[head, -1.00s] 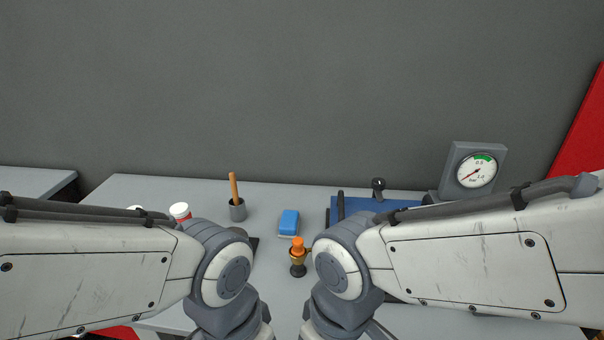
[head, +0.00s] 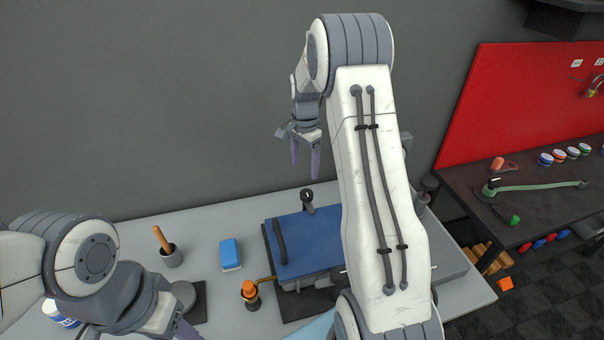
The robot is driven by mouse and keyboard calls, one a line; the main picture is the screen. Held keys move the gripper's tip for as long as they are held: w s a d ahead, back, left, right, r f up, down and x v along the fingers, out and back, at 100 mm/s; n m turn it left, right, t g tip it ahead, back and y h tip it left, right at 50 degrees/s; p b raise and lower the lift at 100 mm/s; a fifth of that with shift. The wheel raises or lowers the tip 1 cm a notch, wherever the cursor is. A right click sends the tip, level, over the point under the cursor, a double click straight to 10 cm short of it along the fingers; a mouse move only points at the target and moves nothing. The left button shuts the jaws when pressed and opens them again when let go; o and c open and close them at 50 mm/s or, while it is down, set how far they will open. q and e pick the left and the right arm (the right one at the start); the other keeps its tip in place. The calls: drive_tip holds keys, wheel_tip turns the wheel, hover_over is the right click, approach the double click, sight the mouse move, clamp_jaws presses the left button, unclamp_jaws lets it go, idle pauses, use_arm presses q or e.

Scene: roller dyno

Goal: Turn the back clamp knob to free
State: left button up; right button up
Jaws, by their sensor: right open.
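A blue roller unit (head: 302,243) stands on the grey bench, with a black bar handle along its left side. A dark knob on a short post (head: 307,198) rises at its back edge; it looks like the back clamp knob, but its setting cannot be read. My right gripper (head: 305,168) is open and empty, its purple fingers pointing down above the knob and apart from it. My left gripper (head: 187,331) is at the bottom left, cut off by the frame edge; its jaw opening cannot be made out.
My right arm hides the unit's right side. A dark side bench (head: 530,205) holds tools.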

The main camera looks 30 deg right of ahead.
sight(307, 192)
drive_tip(key=f+p, duration=0.1)
drive_tip(key=f, duration=0.2)
drive_tip(key=f+p, duration=0.1)
drive_tip(key=f, duration=0.2)
drive_tip(key=d+f+p, duration=0.1)
drive_tip(key=f, duration=0.2)
drive_tip(key=shift+s, duration=0.1)
drive_tip(key=shift+a+f, duration=0.1)
drive_tip(key=shift+f, duration=0.6)
clamp_jaws()
